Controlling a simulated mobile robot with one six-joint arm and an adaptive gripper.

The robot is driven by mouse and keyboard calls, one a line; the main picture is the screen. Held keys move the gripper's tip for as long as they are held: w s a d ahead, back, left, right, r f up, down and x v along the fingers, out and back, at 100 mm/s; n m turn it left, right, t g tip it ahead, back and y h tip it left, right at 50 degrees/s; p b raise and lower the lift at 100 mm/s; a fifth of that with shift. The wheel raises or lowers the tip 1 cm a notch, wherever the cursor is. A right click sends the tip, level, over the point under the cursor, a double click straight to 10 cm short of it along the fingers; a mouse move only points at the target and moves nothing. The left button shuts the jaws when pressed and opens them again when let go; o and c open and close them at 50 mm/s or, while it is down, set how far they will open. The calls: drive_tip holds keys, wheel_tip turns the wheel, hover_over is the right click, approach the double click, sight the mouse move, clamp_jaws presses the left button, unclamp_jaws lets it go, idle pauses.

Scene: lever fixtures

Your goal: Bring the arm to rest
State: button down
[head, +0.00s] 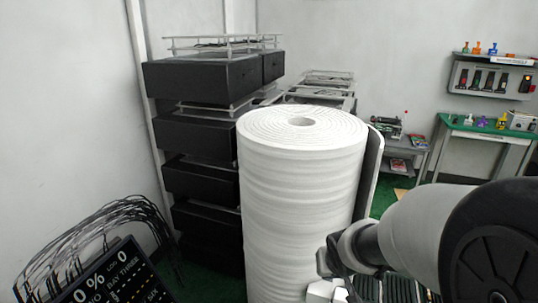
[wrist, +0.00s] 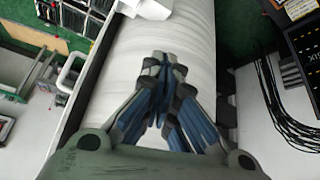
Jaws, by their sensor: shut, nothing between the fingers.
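My gripper (wrist: 163,62) shows in the wrist view with its two dark blue-grey fingers drawn together at the tips and nothing between them. Beyond it in that view is a large white roll (wrist: 193,38). In the head view my arm comes in from the right and bends down at a grey joint in front of the lower right of the upright white roll (head: 298,190). The fingers are not clearly visible in the head view. I cannot tell whether the gripper touches the roll.
A rack of black drawers (head: 200,137) stands left of the roll. A dark display board (head: 108,283) and a bundle of black cables (head: 75,235) are at lower left. A lever panel (head: 490,80) hangs on the back wall above a green-topped table (head: 485,131).

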drive_tip(key=s+r+g, duration=0.1)
drive_tip(key=s+r, duration=0.4)
drive_tip(key=s, duration=0.8)
drive_tip(key=s+r+g, duration=0.1)
drive_tip(key=s+r, duration=0.4)
drive_tip(key=s, duration=0.8)
drive_tip(key=shift+a+b, duration=0.3)
drive_tip(key=shift+b, duration=0.1)
